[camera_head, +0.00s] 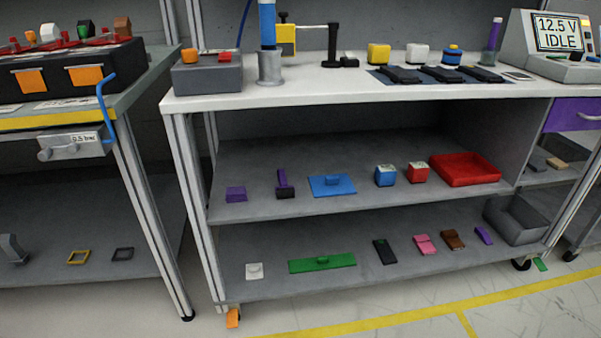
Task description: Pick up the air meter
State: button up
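I cannot tell for sure which thing is the air meter. On the middle bench top, a yellow block (286,40) sits by a black stand (331,45), and a white-grey unit (555,45) at the right has a screen reading "12.5 V IDLE". My gripper is not in view.
The middle bench's upper shelf (360,205) holds small coloured parts and a red tray (465,169). Its lower shelf (340,280) holds a green plate (322,263), small parts and a grey bin (517,219). Yellow lines (400,318) mark the open floor in front.

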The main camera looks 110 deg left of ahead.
aim_at(385, 175)
jog(key=u, duration=3.5)
jog(key=k, duration=0.5)
jog(key=u, duration=0.8)
jog(key=i, duration=1.15)
jog(key=z, duration=1.25)
jog(key=i, duration=0.75)
jog(key=z, duration=0.9)
